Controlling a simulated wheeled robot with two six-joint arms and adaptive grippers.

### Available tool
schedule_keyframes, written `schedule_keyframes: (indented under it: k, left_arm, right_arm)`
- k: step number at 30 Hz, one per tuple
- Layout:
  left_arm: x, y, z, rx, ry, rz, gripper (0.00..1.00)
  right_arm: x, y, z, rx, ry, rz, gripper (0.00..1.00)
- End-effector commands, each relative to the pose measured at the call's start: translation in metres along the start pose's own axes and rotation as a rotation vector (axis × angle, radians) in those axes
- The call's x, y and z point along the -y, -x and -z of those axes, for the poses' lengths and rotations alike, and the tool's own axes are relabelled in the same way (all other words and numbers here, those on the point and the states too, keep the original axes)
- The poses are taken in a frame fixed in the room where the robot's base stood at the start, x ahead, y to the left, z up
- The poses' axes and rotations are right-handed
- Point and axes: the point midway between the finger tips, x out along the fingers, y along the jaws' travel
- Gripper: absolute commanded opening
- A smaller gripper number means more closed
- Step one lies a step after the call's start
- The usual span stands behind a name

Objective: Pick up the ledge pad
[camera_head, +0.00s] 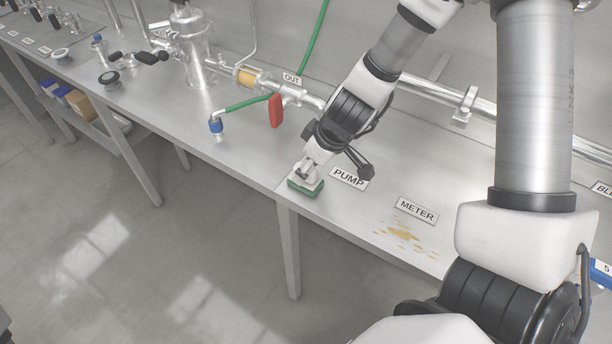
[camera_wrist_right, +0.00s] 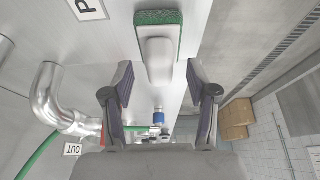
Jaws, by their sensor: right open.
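The ledge pad has a green scrubbing base (camera_head: 305,187) and a pale handle on top. It sits on the steel ledge near its front edge, left of the PUMP label. In the right wrist view the green pad (camera_wrist_right: 158,17) is at the top, with its white handle (camera_wrist_right: 158,55) pointing down the picture. My right gripper (camera_wrist_right: 159,78) is open, one finger on each side of the handle's near end, with gaps on both sides. In the head view my right gripper (camera_head: 311,168) is right over the pad and partly hides the handle. My left gripper is out of view.
The PUMP label (camera_head: 349,178) and METER label (camera_head: 416,210) lie to the right, with a yellowish spill (camera_head: 402,233) near METER. A red valve handle (camera_head: 276,110), green hose (camera_head: 247,103) and steel pipework stand behind left. The ledge just left of the pad is clear.

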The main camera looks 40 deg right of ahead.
Motion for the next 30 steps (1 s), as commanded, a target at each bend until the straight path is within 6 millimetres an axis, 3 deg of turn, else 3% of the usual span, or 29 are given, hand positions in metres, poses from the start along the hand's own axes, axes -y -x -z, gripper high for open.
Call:
schedule_keyframes:
  k: [1, 3, 10, 15, 25, 30]
  left_arm:
    - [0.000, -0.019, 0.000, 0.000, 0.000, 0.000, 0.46]
    - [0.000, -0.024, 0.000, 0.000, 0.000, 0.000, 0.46]
    - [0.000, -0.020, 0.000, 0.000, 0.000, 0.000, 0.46]
    - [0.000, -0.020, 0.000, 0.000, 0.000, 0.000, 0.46]
    - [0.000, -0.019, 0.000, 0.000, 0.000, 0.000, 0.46]
    - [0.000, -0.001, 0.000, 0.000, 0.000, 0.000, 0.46]
  right_arm:
    - [0.000, -0.018, -0.004, 0.001, 0.001, -0.001, 0.58]
    - [0.000, -0.022, -0.003, 0.001, 0.002, -0.001, 0.58]
    - [0.000, -0.019, 0.000, 0.000, 0.000, 0.000, 0.58]
    - [0.000, -0.019, 0.000, 0.000, 0.000, 0.000, 0.00]
    - [0.000, -0.018, 0.000, 0.001, 0.000, 0.000, 0.00]
    - [0.000, 0.000, 0.008, 0.000, 0.000, 0.000, 0.00]
